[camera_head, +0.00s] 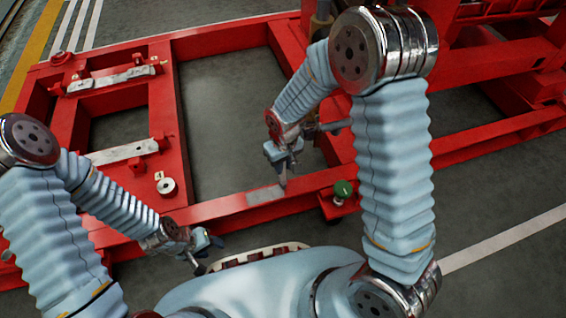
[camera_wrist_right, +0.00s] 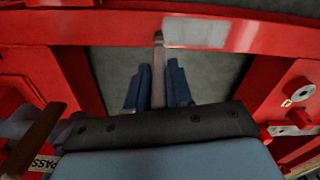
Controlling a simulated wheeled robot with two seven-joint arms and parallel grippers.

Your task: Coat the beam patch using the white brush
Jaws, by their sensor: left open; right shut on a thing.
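The beam patch (camera_head: 266,195) is a pale grey rectangle on the red front beam; it also shows in the wrist view (camera_wrist_right: 197,33). My right gripper (camera_head: 283,158) is shut on the brush, above and beside the beam. In the wrist view the pale brush (camera_wrist_right: 158,85) stands out between the two blue fingers (camera_wrist_right: 158,88). Its dark tip is at the patch's left end there, the right end in the head view. I cannot tell whether it touches. My left gripper (camera_head: 206,246) is open and empty, off the frame's front side.
The red frame (camera_head: 172,110) surrounds open floor (camera_head: 225,110). A green knob (camera_head: 343,189) stands right of the patch, and a round metal part (camera_head: 167,187) lies to the left.

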